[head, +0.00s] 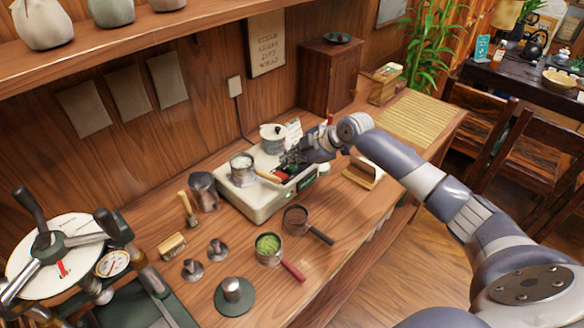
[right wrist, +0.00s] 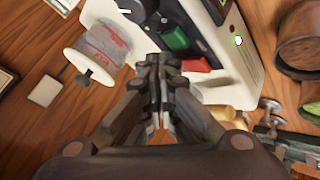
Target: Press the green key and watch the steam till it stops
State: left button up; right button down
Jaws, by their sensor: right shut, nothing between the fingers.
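I cannot tell whether the fingertips touch the green key. A small green light (right wrist: 239,41) glows on the steamer's side. I see no clear steam. My left gripper is not in view.
A strainer (head: 296,219) and a red-handled pan of green leaves (head: 268,245) stand in front of the steamer. A wooden block (head: 362,174) lies to its right. A lever press with a gauge (head: 112,263) stands at the left. The bamboo mat (head: 418,120) is clear.

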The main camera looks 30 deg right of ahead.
aim_at(291, 170)
jog(key=shift+f+b, duration=0.3)
jog(key=shift+f, duration=0.15)
jog(key=shift+f+b, duration=0.35)
jog(key=shift+f, duration=0.15)
dwell(0.6)
jog(key=shift+r+p, duration=0.7)
jog(key=shift+r, duration=0.25)
jog(key=shift+r, duration=0.1)
notch_tip(291, 170, up, 5)
jog(key=p, duration=0.3)
jog(key=shift+p, duration=0.4)
